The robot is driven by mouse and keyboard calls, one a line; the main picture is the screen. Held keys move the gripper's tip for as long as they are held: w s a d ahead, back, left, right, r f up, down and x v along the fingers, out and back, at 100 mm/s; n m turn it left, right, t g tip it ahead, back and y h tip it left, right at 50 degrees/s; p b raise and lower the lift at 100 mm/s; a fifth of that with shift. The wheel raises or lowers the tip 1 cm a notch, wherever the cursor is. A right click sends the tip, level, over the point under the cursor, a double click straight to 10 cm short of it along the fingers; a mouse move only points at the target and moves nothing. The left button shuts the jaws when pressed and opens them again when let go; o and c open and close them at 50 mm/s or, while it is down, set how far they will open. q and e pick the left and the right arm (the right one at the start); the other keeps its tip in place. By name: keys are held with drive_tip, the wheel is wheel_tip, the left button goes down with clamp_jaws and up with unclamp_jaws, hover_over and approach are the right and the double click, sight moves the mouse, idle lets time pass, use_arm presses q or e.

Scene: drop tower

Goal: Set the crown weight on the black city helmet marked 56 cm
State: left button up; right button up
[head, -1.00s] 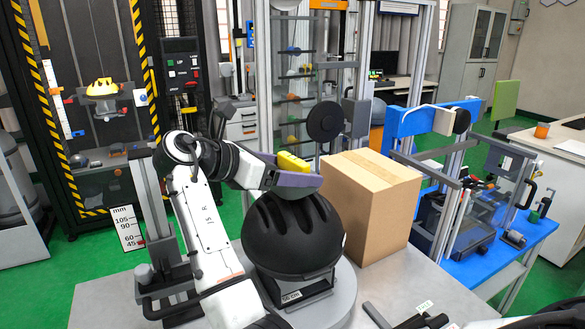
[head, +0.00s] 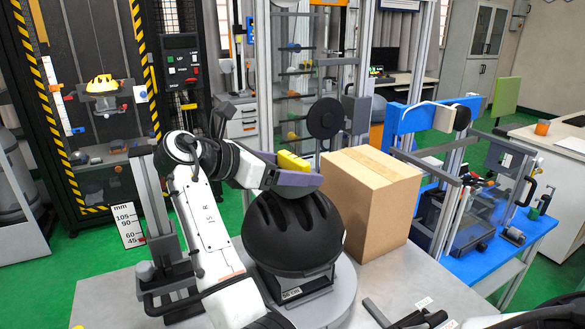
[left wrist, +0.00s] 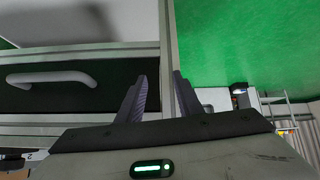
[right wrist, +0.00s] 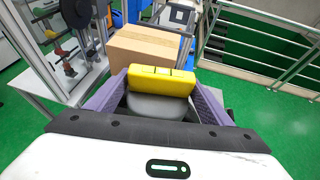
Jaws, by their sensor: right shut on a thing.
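The black city helmet (head: 292,235) sits upright on a stand on a round grey plate (head: 340,305). A small label (head: 291,293) is on the stand below its rim, too small to read surely now. My right gripper (head: 290,178) is over the helmet's crown, its purple fingers shut on the yellow crown weight (head: 293,161). The fingers hide the weight's underside, so I cannot tell whether it touches the helmet. In the right wrist view, the yellow weight (right wrist: 160,80) sits between the fingers with a grey surface below it. My left gripper (left wrist: 158,95) is open and empty.
A cardboard box (head: 372,205) stands right behind the helmet. A grey post fixture (head: 160,230) stands to its left. A blue bench (head: 500,250) with a rig is at the right. A drop tower with striped edges (head: 140,60) is at the back left.

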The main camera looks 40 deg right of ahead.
drive_tip(key=shift+f, duration=0.8)
idle(1.0)
drive_tip(key=o, duration=2)
drive_tip(key=shift+f, duration=0.3)
wheel_tip(320, 180, up, 10)
drive_tip(key=shift+r, duration=0.25)
drive_tip(key=shift+s, duration=0.1)
